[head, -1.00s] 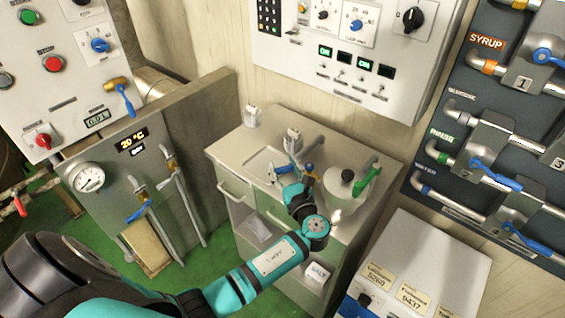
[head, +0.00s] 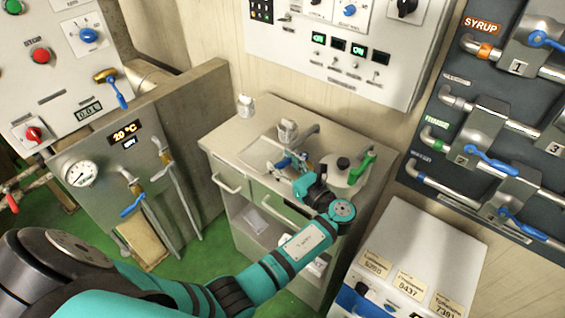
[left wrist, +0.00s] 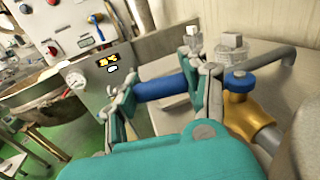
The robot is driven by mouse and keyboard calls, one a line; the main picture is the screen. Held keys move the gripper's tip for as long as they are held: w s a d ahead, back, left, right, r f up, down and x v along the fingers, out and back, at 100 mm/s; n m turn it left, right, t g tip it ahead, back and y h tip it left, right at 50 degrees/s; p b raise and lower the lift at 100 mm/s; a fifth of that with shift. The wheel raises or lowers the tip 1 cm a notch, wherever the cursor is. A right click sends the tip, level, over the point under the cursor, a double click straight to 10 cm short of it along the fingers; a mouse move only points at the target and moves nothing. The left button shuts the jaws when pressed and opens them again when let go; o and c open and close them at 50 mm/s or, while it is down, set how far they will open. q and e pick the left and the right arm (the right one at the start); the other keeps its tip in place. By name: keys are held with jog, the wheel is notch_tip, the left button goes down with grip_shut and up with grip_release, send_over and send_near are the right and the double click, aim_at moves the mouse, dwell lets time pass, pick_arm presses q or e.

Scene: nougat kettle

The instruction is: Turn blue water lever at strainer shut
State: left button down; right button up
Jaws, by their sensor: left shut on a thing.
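The blue water lever (left wrist: 162,88) lies between the two fingers of my left gripper (left wrist: 166,82) in the left wrist view, and the fingers are shut on its handle. Its far end joins a brass valve body (left wrist: 250,120) at the right, beside a grey pipe. In the head view my left gripper (head: 287,164) is at the front right of the sink on the counter. There the lever is small and partly hidden by the gripper. My right gripper does not show.
A clear-topped dispenser (head: 287,132) stands behind the sink. A pipe panel (head: 440,105) with other blue levers is at the right. Green floor is open at the front left.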

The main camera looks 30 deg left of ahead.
pick_arm(q)
jog(key=c, duration=0.6)
grip_release()
jog(key=shift+r, duration=0.1)
notch_tip(320, 180, up, 10)
jog(key=shift+f, duration=0.1)
